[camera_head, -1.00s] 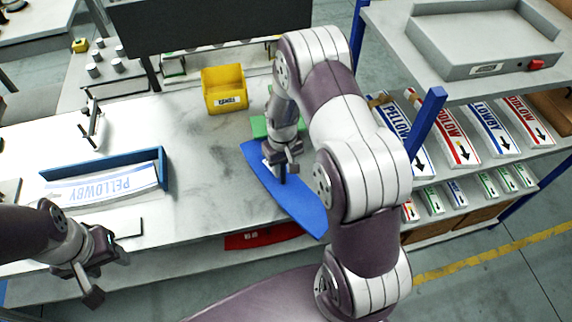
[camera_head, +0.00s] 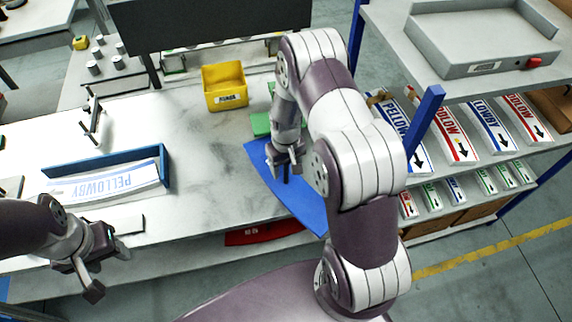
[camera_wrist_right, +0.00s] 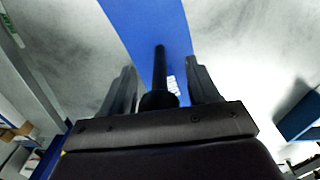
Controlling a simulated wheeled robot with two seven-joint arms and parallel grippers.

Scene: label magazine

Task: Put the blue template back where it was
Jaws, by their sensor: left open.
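The blue template (camera_head: 306,207) is a long curved plate lying on the light worktop, with its near right end at the table's front edge. It also shows in the right wrist view (camera_wrist_right: 150,22). A black upright handle (camera_wrist_right: 160,70) stands on it. My right gripper (camera_head: 285,172) is over the template; in its wrist view its two fingers (camera_wrist_right: 162,85) stand apart on either side of the handle, with gaps showing. My left gripper (camera_head: 103,268) is open and empty at the front left, away from the template.
A blue-edged holder (camera_head: 108,160) with a white PELLOWBY label (camera_head: 105,182) lies at left. A yellow bin (camera_head: 225,88) and a green block (camera_head: 260,124) are behind the template. A red piece (camera_head: 262,232) lies below the front edge. A label rack (camera_head: 455,160) stands at right.

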